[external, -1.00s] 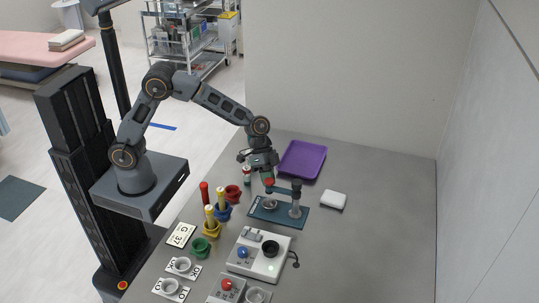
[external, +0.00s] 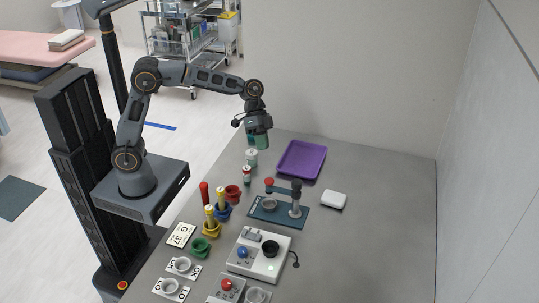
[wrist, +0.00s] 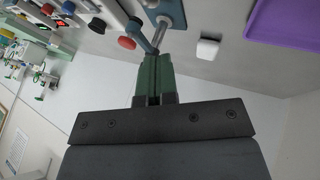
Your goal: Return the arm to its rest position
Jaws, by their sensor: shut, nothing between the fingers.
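The gripper is apart from everything on the table.
A purple tray (external: 301,160), a blue stand with a red knob (external: 269,182) and a white block (external: 333,200) lie right of the gripper. Colored cups, including a red cup (external: 233,192), and a white device (external: 259,255) stand nearer. The table's right side (external: 385,220) is clear.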

